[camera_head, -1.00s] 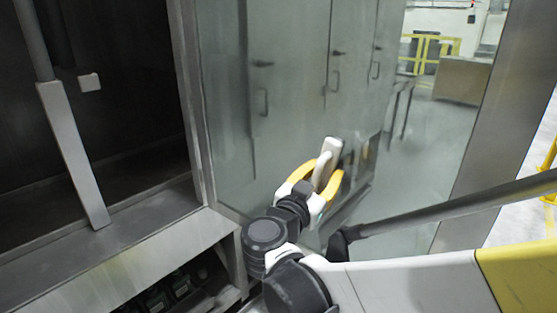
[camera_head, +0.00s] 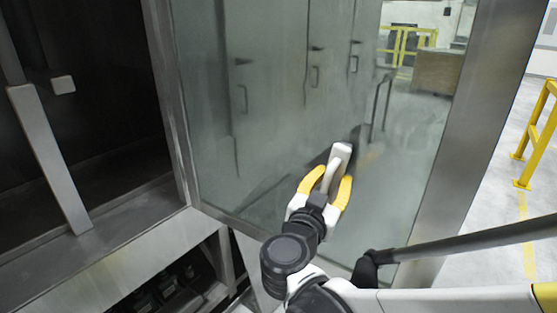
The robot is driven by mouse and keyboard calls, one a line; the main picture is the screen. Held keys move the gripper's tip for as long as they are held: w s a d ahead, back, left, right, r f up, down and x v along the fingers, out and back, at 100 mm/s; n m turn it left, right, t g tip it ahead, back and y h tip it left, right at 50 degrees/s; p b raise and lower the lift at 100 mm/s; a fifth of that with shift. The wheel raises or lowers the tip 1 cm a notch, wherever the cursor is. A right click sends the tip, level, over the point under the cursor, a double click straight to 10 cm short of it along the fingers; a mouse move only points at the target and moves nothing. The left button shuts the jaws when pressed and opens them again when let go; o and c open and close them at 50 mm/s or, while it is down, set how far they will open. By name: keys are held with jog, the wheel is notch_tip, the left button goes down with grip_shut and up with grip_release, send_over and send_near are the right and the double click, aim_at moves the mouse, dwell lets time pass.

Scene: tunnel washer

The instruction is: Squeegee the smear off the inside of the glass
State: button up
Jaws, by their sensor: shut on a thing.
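My gripper (camera_head: 329,180) has yellow fingers and is shut on the pale handle of a squeegee (camera_head: 340,152). A dark edge shows at the squeegee's upper right, against or very near the glass; I cannot tell whether it touches. The large framed glass panel (camera_head: 250,140) fills the middle of the view, and my gripper is in front of its lower right part. A faint tan smear (camera_head: 372,156) shows just right of the squeegee. Its full extent is unclear, and the squeegee may hide part of it.
A dark open chamber (camera_head: 90,100) with a metal sill (camera_head: 120,245) lies to the left. A wide metal frame post (camera_head: 470,120) borders the glass on the right. Yellow railing (camera_head: 540,130) stands beyond it on pale floor. Grey cabinets show through or in the glass.

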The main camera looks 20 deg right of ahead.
aim_at(297, 148)
jog(key=shift+s+d, duration=0.35)
jog(key=shift+s, duration=0.05)
jog(key=shift+r+p, duration=0.75)
jog(key=shift+w+a+f+b, duration=0.15)
jog(key=shift+w+a+b, duration=0.3)
jog(key=shift+w+a, duration=0.35)
jog(key=shift+w+a+b, duration=0.55)
jog(key=shift+w+a, duration=0.95)
jog(key=shift+w, duration=0.3)
jog(key=shift+w+a+b, duration=0.5)
jog(key=shift+w+a, duration=0.95)
jog(key=shift+w, duration=0.3)
jog(key=shift+r+p, duration=0.65)
jog(key=shift+r, duration=0.2)
jog(key=shift+s+d+f+p, duration=0.1)
jog(key=shift+s+d+p, duration=0.35)
jog(key=shift+s+d, duration=0.9)
jog(key=shift+s+d+r+p, duration=0.1)
jog(key=shift+s+d+p, duration=0.3)
jog(key=shift+s+d, duration=1)
jog(key=shift+s+d+f+p, duration=0.1)
jog(key=shift+s+d+p, duration=0.35)
jog(key=shift+s+d, duration=0.9)
jog(key=shift+s+a, duration=0.25)
jog(key=shift+a, duration=0.1)
jog(key=shift+a, duration=0.1)
